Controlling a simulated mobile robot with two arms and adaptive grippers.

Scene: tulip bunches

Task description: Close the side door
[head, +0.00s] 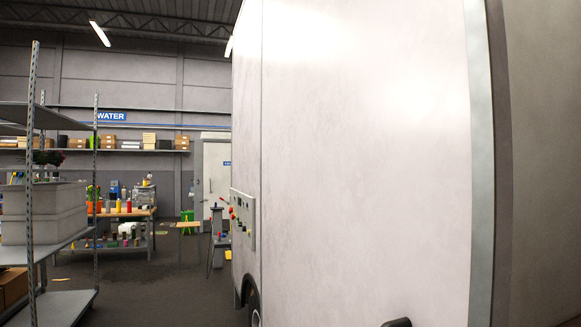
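A large pale, smooth panel (370,150) fills the middle and right of the head view, very close to me. It looks like the side of a tall white vehicle or box body, and a vertical seam runs down its left part. I take the side door to be part of this surface, but I cannot tell how far open it stands. A pale grey strip (482,150) edges it on the right. A small black rounded piece (397,322) shows at the bottom edge; I cannot tell what it is. Neither gripper can be made out.
A dark wheel (253,305) shows low at the panel's left. A grey control box (243,220) with red knobs sits above it. A metal shelf rack (60,245) with grey crates stands at left. A workbench (125,214) stands behind. Dark floor (165,280) between rack and vehicle is clear.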

